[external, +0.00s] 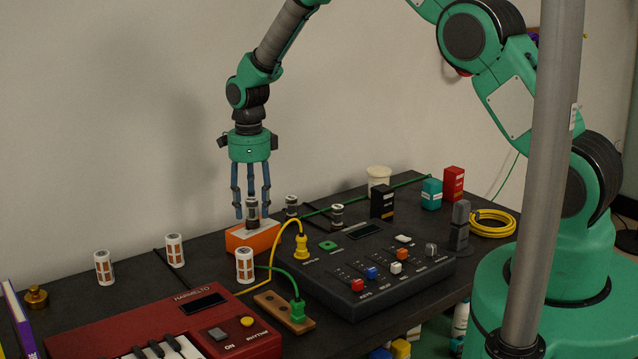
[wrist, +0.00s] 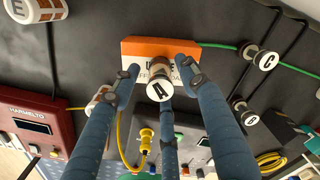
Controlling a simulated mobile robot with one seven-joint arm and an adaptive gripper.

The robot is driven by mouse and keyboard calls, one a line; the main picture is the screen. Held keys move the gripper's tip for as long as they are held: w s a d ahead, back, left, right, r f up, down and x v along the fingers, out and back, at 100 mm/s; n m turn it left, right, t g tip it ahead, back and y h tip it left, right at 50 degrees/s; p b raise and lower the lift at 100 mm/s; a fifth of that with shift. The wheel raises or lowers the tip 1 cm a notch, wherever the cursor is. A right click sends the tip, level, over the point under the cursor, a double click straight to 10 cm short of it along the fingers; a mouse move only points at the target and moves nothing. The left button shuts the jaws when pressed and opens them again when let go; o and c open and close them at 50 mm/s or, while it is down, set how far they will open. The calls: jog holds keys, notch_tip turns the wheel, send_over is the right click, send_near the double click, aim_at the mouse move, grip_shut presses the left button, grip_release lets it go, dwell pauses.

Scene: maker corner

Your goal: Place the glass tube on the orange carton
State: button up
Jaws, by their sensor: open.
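The orange carton (external: 262,241) with a white label on top lies on the dark table; it also shows in the wrist view (wrist: 140,47). A small glass tube with dark caps (external: 252,207) stands upright on the carton's top. In the wrist view its cap (wrist: 158,91) carries a letter that looks like A. My three-fingered gripper (external: 252,213) points straight down over the carton. Its blue fingers are open around the tube, with gaps visible beside it in the wrist view. The tube's lower end is partly hidden there.
Two similar dark-capped tubes (external: 337,216) (external: 291,206) stand behind the mixer (external: 370,270). Several white-and-orange cylinders (external: 104,267) stand left and in front. A red keyboard (external: 180,325), yellow and green cables, and small boxes (external: 382,203) crowd the table.

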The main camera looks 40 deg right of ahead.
notch_tip(320, 180, up, 12)
jog(key=p, duration=0.2)
jog(key=shift+r, duration=0.15)
dwell(0.5)
dwell(0.6)
notch_tip(320, 180, up, 15)
jog(key=n+t, duration=0.1)
jog(key=n, duration=0.5)
send_over(253, 200)
jog(key=s+d, duration=0.4)
jog(key=s, duration=0.3)
jog(key=s+d+r+n+t, duration=0.25)
jog(key=s+r+n, duration=0.35)
jog(key=s+r, duration=0.6)
jog(key=s+d+r+n+t, duration=0.1)
jog(key=s+n, duration=0.5)
jog(key=s, duration=0.7)
jog(key=s+d+r+n+t, duration=0.1)
jog(key=s+d+r+n, duration=0.2)
jog(key=s, duration=1)
jog(key=d+n, duration=0.1)
jog(key=n, duration=0.2)
jog(key=shift+s+d+r, duration=0.15)
jog(key=shift+s+d, duration=0.05)
jog(key=shift+s, duration=0.15)
